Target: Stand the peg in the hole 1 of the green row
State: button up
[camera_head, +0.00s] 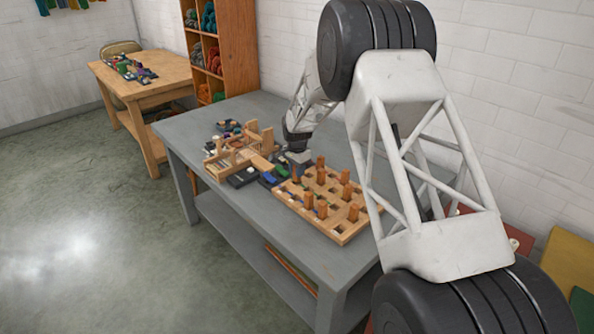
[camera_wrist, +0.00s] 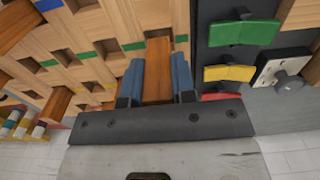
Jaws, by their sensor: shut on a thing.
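My gripper (camera_wrist: 158,85) is shut on a brown wooden peg (camera_wrist: 158,62), held between its two blue fingers. The light wooden peg board (camera_wrist: 100,18) lies beyond and left of the fingers in the wrist view. It has square holes and short green, blue, yellow and red marks. A green mark (camera_wrist: 134,46) shows just left of the held peg. The peg's far end overlaps the board's edge; whether it touches or enters a hole cannot be told. In the head view my gripper (camera_head: 298,160) is at the far left corner of the board (camera_head: 343,236). Hole numbers are not readable.
Beside the board are a green block (camera_wrist: 243,32), a yellow block (camera_wrist: 229,73) and a pale plate with a knob (camera_wrist: 285,75). The grey table (camera_head: 190,150) is bare at its left.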

jog(key=shift+f, duration=1.4)
dwell(1.8)
jog(key=o, duration=1.4)
jog(key=shift+c, duration=0.2)
jog(key=shift+r, duration=0.1)
jog(key=shift+r, duration=3.65)
